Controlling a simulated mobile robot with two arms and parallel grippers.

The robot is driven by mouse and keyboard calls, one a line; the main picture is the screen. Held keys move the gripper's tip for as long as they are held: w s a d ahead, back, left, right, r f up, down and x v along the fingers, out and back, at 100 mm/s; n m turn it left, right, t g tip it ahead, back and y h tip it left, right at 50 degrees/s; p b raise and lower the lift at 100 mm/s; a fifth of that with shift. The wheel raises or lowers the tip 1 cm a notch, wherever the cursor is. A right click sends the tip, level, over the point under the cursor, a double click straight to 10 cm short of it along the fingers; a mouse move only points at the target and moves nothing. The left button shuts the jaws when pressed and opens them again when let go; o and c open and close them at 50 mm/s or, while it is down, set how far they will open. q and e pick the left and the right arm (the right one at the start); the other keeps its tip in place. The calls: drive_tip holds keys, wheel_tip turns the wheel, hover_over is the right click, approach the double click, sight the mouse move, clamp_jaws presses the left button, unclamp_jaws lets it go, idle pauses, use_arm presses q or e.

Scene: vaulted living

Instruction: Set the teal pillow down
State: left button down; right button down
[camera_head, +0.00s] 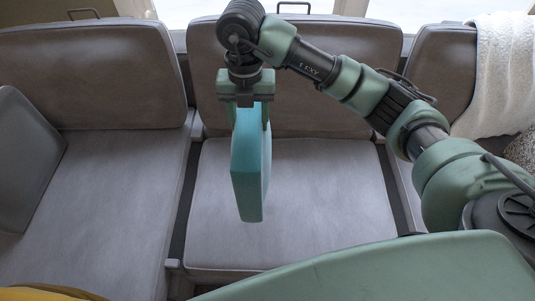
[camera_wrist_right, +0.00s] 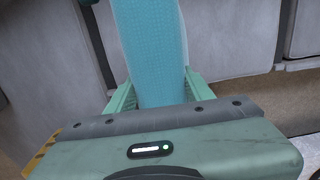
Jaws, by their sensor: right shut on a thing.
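The teal pillow (camera_head: 250,168) hangs edge-on below my right gripper (camera_head: 252,118) in the head view, in front of the middle seat (camera_head: 310,200). My right gripper is shut on the pillow's upper end. In the right wrist view the pillow (camera_wrist_right: 152,50) runs up between the two green fingers (camera_wrist_right: 158,95). In the head view the pillow overlaps the left part of the middle seat; whether its lower end touches the cushion cannot be told. My left gripper is not in view.
A grey seat (camera_head: 100,200) lies to the left, with a grey cushion (camera_head: 25,155) at its far left. A cream throw (camera_head: 505,75) drapes over the right backrest (camera_head: 445,70). A yellow thing (camera_head: 40,294) shows at the bottom left. The middle seat surface is otherwise bare.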

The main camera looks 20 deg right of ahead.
wheel_tip(320, 180, down, 16)
drive_tip(key=shift+f, duration=0.1)
idle(0.4)
drive_tip(key=c, duration=0.6)
unclamp_jaws()
drive_tip(key=shift+o, duration=0.2)
wheel_tip(320, 180, up, 12)
drive_tip(key=p, duration=0.9)
